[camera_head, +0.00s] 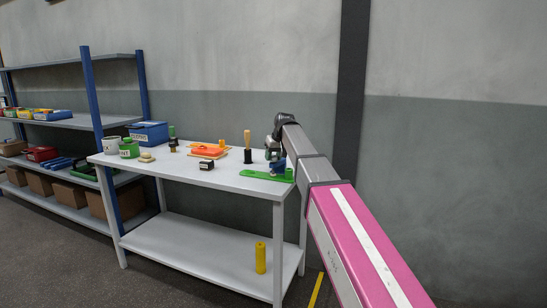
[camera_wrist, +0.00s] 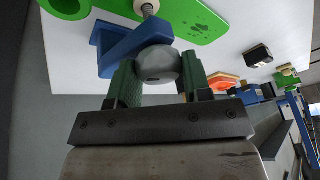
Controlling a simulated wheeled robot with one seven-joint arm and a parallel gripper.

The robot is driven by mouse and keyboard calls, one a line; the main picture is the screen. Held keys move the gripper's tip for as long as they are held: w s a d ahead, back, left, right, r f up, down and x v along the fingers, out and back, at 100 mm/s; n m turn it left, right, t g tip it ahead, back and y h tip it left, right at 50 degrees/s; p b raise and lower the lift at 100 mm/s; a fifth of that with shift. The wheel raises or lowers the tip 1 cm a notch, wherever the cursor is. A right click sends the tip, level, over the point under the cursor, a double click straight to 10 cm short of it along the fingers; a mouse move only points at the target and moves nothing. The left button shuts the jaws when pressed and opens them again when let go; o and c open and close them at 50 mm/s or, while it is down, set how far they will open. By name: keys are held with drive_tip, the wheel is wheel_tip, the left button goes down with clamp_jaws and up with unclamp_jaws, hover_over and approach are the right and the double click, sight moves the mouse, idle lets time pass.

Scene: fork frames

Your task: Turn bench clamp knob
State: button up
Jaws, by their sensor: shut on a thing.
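The bench clamp knob is a round grey ball (camera_wrist: 158,64) in the wrist view. It is joined to a blue clamp body (camera_wrist: 120,45), with a metal screw end above it. My gripper (camera_wrist: 160,76) has its green-padded fingers on both sides of the knob, shut on it. In the head view my gripper (camera_head: 272,154) is at the right end of the table, over the blue clamp (camera_head: 278,166). The knob is hard to make out there. The clamp is at a green plate (camera_head: 256,174) on the tabletop.
The white table (camera_head: 228,180) holds a mallet (camera_head: 247,147), an orange item (camera_head: 209,149), a black box (camera_head: 206,165), cups and a blue bin (camera_head: 149,132) farther left. A yellow cylinder (camera_head: 260,258) stands on the lower shelf. A loaded rack (camera_head: 85,122) is at left.

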drive_tip(key=o, duration=0.9)
drive_tip(key=v, duration=1)
drive_tip(key=shift+s+d+r, duration=0.1)
drive_tip(key=shift+r, duration=0.25)
